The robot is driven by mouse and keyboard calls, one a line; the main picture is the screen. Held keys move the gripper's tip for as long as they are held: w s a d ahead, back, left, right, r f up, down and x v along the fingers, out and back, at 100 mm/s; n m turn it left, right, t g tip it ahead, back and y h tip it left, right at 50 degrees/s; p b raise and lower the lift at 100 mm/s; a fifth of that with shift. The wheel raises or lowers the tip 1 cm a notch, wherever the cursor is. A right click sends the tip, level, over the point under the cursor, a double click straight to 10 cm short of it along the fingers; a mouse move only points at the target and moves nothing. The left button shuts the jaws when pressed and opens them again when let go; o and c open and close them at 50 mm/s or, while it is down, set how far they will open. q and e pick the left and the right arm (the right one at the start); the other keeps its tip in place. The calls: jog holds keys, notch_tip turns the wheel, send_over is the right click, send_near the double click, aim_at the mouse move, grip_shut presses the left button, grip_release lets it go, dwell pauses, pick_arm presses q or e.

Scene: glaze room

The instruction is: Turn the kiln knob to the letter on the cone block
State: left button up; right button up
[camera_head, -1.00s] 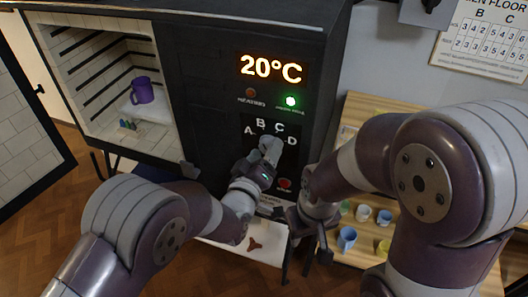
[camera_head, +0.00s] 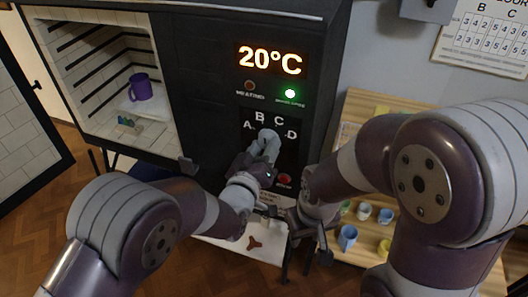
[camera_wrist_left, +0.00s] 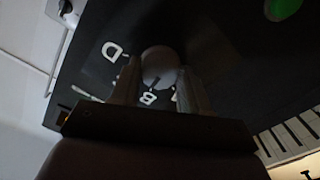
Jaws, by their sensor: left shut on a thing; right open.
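The kiln knob (camera_wrist_left: 160,66) is a pale round knob on the dark kiln panel, ringed by the letters A, B, C and D. My left gripper (camera_head: 264,146) is at the panel, its fingers closed on either side of the knob. In the left wrist view the fingers (camera_wrist_left: 158,84) hold the knob, and a dark line on its face shows. In the head view the gripper covers most of the knob. Small cone pieces (camera_head: 126,124) stand on the shelf inside the open kiln; no letter on them is readable. My right gripper (camera_head: 300,238) is open, low in front of the wooden shelf.
The kiln display (camera_head: 270,62) reads 20°C, with a lit green lamp (camera_head: 290,94) below it. A purple mug (camera_head: 141,88) stands inside the kiln. A red button (camera_head: 285,180) sits right below the knob. Several cups, one a blue cup (camera_head: 347,238), stand on the right shelf.

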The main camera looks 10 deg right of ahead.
pick_arm(q)
jog(key=m+b, duration=0.2)
jog(key=m, duration=0.1)
jog(key=shift+f+m, duration=0.1)
jog(key=shift+m, duration=0.3)
jog(key=shift+m+b, duration=0.55)
jog(key=shift+m, duration=0.35)
jog(key=o, duration=1)
jog(key=shift+o, duration=0.2)
jog(key=shift+s+a, duration=0.1)
jog(key=b+v, duration=0.1)
jog(key=v, duration=1.1)
jog(key=shift+s+a, duration=0.15)
